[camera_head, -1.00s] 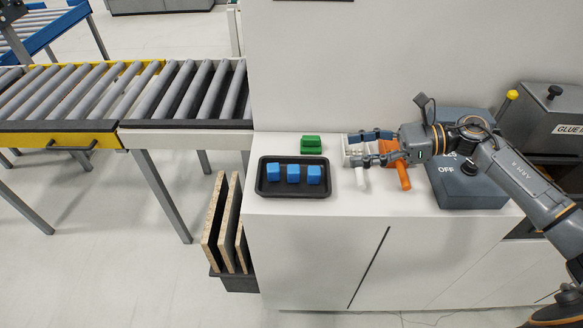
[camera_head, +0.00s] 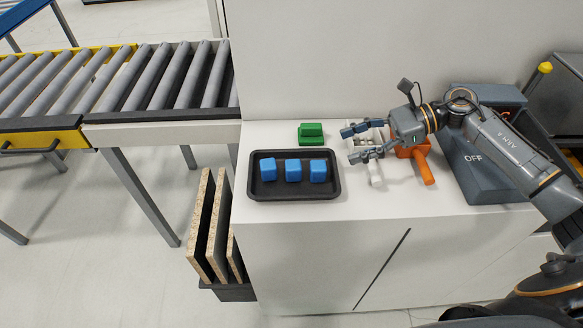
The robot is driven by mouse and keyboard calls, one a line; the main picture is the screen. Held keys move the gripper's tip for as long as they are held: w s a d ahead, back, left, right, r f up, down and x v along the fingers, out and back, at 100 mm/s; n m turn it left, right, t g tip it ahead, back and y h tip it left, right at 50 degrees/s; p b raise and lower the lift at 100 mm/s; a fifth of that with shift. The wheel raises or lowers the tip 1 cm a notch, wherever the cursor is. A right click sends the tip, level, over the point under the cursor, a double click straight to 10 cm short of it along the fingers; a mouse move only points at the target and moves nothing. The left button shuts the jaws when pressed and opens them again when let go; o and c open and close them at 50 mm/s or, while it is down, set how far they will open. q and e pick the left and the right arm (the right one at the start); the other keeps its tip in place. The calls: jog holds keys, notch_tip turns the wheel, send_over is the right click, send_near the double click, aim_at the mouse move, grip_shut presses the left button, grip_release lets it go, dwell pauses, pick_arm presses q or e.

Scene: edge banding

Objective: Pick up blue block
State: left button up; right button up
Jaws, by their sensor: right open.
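Three blue blocks stand in a row in a black tray on the white counter: a left one (camera_head: 268,169), a middle one (camera_head: 293,170) and a right one (camera_head: 318,170). The black tray (camera_head: 295,191) has a low rim. My right gripper (camera_head: 349,145) is open and empty, to the right of the tray, with its fingers pointing left toward it. It is apart from the blocks. My left gripper is not in view.
A green object (camera_head: 311,134) lies behind the tray. A white container (camera_head: 372,134), a white item (camera_head: 375,174) and an orange-handled tool (camera_head: 424,167) lie by my right gripper. A grey box marked OFF (camera_head: 487,176) stands at right. A roller conveyor (camera_head: 150,85) is at left.

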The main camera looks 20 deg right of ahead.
jog(key=p, duration=0.2)
send_near(294, 164)
jog(key=shift+x, duration=0.95)
jog(key=shift+a+f, duration=0.15)
jog(key=shift+a, duration=0.1)
jog(key=shift+w+a+p, duration=0.2)
jog(key=shift+a+p, duration=0.3)
jog(key=shift+p, duration=0.25)
jog(key=p+x, duration=0.2)
jog(key=x, duration=0.1)
jog(key=shift+a, duration=0.2)
jog(key=shift+w+a+f, duration=0.15)
jog(key=shift+a+f, duration=0.25)
jog(key=shift+f, duration=0.05)
jog(key=c, duration=1.2)
